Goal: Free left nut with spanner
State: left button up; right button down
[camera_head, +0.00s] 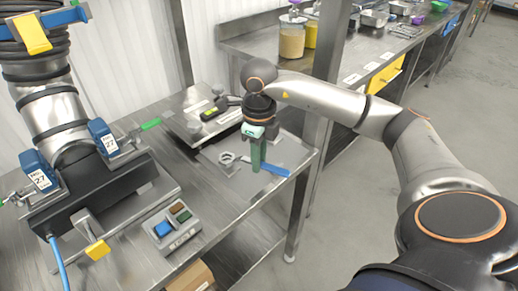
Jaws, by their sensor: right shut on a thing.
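My right gripper (257,168) points down over a flat grey tray (288,149) at the right end of the steel bench. Its green fingers are shut on what looks like the spanner. The spanner's blue handle (276,170) sticks out to the right of the fingers, and a grey ring-shaped end (227,158) shows to the left. It lies at or just above the tray; I cannot tell which. At the left, a black clamp body (110,193) carries two blue blocks marked 27, a left one (39,172) and a right one (103,138). The nuts are too small to tell. My left gripper is out of view.
A ribbed metal pipe (50,103) rises from the clamp. A button box (172,230) stands at the bench front. Another bench (345,67) with jars stands behind.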

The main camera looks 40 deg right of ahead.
jog(key=shift+r, duration=0.25)
dwell(0.3)
jog(key=shift+r+p, duration=1.6)
jog(key=shift+r, duration=0.4)
